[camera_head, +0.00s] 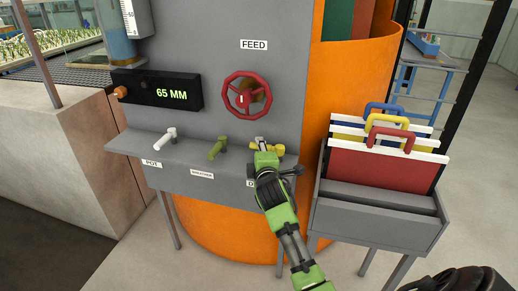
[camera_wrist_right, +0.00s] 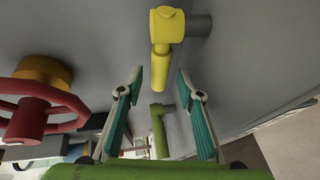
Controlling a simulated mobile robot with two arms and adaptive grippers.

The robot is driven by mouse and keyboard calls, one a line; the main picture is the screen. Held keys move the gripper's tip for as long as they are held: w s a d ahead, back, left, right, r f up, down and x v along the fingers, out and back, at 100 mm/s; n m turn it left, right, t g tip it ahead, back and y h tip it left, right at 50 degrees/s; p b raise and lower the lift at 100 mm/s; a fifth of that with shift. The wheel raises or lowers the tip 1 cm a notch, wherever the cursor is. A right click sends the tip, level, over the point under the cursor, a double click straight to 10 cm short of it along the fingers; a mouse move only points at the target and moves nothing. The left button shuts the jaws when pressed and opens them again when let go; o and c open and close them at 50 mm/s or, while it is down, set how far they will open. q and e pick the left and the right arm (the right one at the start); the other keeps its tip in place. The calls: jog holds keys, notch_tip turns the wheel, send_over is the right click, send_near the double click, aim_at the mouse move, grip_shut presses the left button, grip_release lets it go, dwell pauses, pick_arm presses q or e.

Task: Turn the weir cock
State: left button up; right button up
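Three cocks are on the grey panel's ledge: a white one (camera_head: 166,134) above a label reading POT, a green one (camera_head: 217,147) above a label too small to read, and a yellow one (camera_head: 276,148) above a label mostly hidden by my arm. I cannot tell from the labels which is the weir cock. My right gripper (camera_head: 262,146) is at the yellow cock. In the right wrist view the gripper (camera_wrist_right: 158,74) is open, with the yellow cock's handle (camera_wrist_right: 162,54) at the gap between its fingertips; contact is unclear. The green cock (camera_wrist_right: 158,132) shows beyond. My left gripper is out of view.
A red FEED handwheel (camera_head: 249,95) is on the panel just above the gripper. A display (camera_head: 158,92) reads 65 MM. A grey rack (camera_head: 380,224) with several handled boards stands close on the right. An orange cylinder (camera_head: 346,78) is behind the panel.

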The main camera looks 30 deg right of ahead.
jog(key=shift+x, duration=0.75)
grip_shut()
jog(key=shift+r+p, duration=0.15)
jog(key=shift+p, duration=0.3)
jog(key=n+y+p, duration=0.1)
jog(key=p, duration=0.1)
jog(key=s+n+t+y+p, duration=0.1)
jog(key=p, duration=0.1)
jog(key=shift+s+a+r+y, duration=0.1)
jog(key=shift+a+r+y, duration=0.15)
jog(key=shift+y, duration=0.15)
jog(key=n+y+p, duration=0.1)
jog(key=s+n+y+p, duration=0.1)
jog(key=shift+a+f+t+y, duration=0.1)
jog(key=shift+a+t+y, duration=0.15)
jog(key=shift+t+y, duration=0.15)
jog(key=shift+s+a+f+n+y+p, duration=0.1)
jog(key=shift+s+n+y+p, duration=0.15)
jog(key=shift+n+y, duration=0.25)
jog(key=shift+s+a+f+n+y+p, duration=0.15)
jog(key=shift+n+y+p, duration=0.15)
jog(key=shift+y, duration=0.3)
